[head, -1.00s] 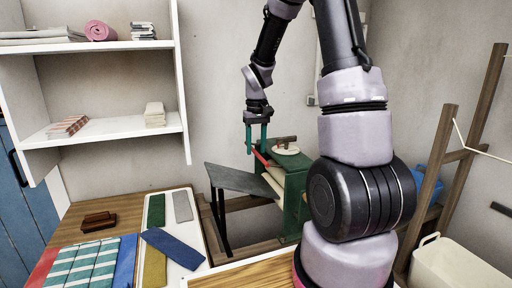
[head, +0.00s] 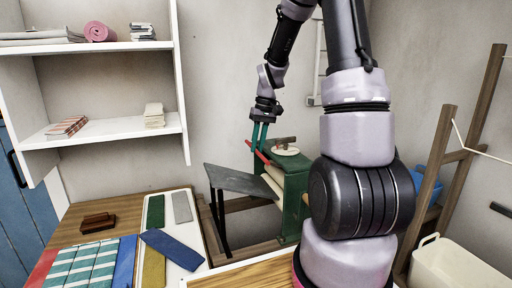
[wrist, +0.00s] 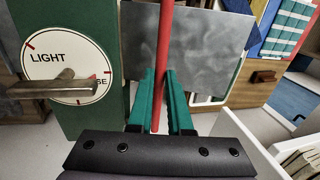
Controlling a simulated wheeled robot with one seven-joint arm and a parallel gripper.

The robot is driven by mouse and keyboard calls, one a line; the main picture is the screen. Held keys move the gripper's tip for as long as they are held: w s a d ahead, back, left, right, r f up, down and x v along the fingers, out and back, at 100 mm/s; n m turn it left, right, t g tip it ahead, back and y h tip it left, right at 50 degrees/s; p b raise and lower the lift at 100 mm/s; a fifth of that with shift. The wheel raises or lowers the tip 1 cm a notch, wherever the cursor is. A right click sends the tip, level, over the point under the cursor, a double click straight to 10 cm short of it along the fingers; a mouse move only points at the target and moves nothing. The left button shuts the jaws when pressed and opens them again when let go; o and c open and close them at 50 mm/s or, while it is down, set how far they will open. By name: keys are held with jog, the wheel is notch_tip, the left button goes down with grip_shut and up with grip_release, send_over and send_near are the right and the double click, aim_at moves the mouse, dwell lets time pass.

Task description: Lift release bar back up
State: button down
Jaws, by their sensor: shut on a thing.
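The release bar is a red rod (head: 258,152) on the green machine (head: 295,190), slanting up to the left from the machine's top. In the wrist view the red bar (wrist: 165,40) runs up the middle of the picture. My gripper (head: 260,147) comes down on it from above, slightly tilted. In the wrist view the green fingers of my gripper (wrist: 162,100) are shut on the bar, one on each side. The bar's pivot is hidden.
A dial (wrist: 65,70) marked "LIGHT", with a metal handle across it, is beside the bar. A grey sloping plate (head: 245,181) extends left from the machine. A board with coloured strips (head: 155,215) lies on the left table. White shelves (head: 110,130) stand at the back left.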

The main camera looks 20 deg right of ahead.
dwell(0.3)
jog(key=c, duration=0.8)
grip_release()
jog(key=shift+d, duration=0.1)
jog(key=shift+c, duration=0.2)
jog(key=shift+r, duration=0.1)
notch_tip(320, 180, up, 10)
jog(key=d, duration=0.2)
jog(key=shift+d+r, duration=0.15)
jog(key=shift+r, duration=0.1)
jog(key=s+a+r+m+t, duration=0.1)
jog(key=s+a+r+t, duration=0.1)
jog(key=s, duration=0.5)
jog(key=s+a+r+m+t, duration=0.1)
jog(key=s+a+r+t, duration=0.1)
jog(key=s+r, duration=0.3)
jog(key=s+a+r+m+t, duration=0.2)
jog(key=s+a+r+t, duration=0.1)
jog(key=s, duration=0.6)
jog(key=shift+r, duration=0.5)
